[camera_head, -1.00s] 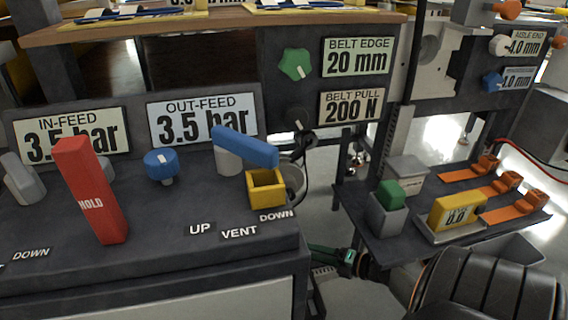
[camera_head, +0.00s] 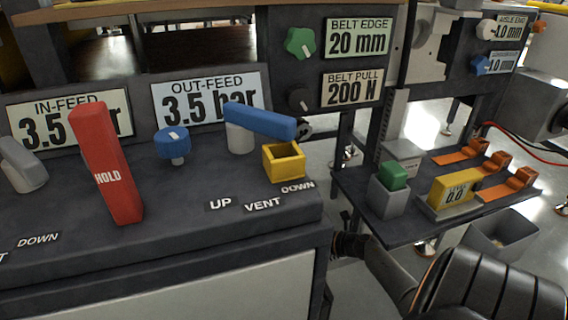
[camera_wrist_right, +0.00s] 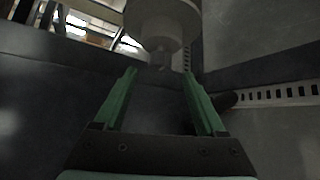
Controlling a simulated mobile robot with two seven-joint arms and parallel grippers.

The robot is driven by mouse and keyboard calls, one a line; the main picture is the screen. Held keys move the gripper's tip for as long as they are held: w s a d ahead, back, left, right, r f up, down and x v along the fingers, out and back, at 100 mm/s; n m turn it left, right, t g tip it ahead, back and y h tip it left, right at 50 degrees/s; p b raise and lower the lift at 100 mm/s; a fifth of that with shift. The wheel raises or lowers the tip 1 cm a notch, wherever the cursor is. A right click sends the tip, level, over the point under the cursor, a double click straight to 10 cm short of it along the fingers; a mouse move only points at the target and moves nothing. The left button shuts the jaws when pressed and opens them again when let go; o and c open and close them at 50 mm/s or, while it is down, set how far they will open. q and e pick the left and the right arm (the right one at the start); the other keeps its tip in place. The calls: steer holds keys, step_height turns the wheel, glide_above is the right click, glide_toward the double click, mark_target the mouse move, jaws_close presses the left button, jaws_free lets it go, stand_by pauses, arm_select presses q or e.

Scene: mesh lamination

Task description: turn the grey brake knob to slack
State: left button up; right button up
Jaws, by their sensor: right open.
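In the wrist view my right gripper (camera_wrist_right: 160,75) is open, its two green fingers apart with nothing between them. A pale grey stepped round part (camera_wrist_right: 162,22) is just beyond the fingertips; I cannot tell whether it is the brake knob. In the head view the dark wrist of my right gripper (camera_head: 349,245) is low beside the console's right side, and its fingers are hidden. A dark grey knob (camera_head: 300,99) with a pointer mark is beside the "BELT PULL 200 N" display (camera_head: 352,88); no slack label is readable. My left gripper is not in view.
The console (camera_head: 200,225) carries a red HOLD lever (camera_head: 106,165), a blue knob (camera_head: 172,144), a blue lever (camera_head: 258,122) and a yellow box (camera_head: 283,162). A green knob (camera_head: 300,42) is above the dark grey one. A shelf (camera_head: 400,232) holds several blocks and orange clamps.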

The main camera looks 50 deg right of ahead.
arm_select(q)
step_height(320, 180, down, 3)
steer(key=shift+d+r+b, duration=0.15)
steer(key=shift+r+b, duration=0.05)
steer(key=shift+b, duration=0.55)
arm_select(e)
steer(key=x, duration=0.5)
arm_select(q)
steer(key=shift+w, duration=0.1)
arm_select(e)
jaws_close()
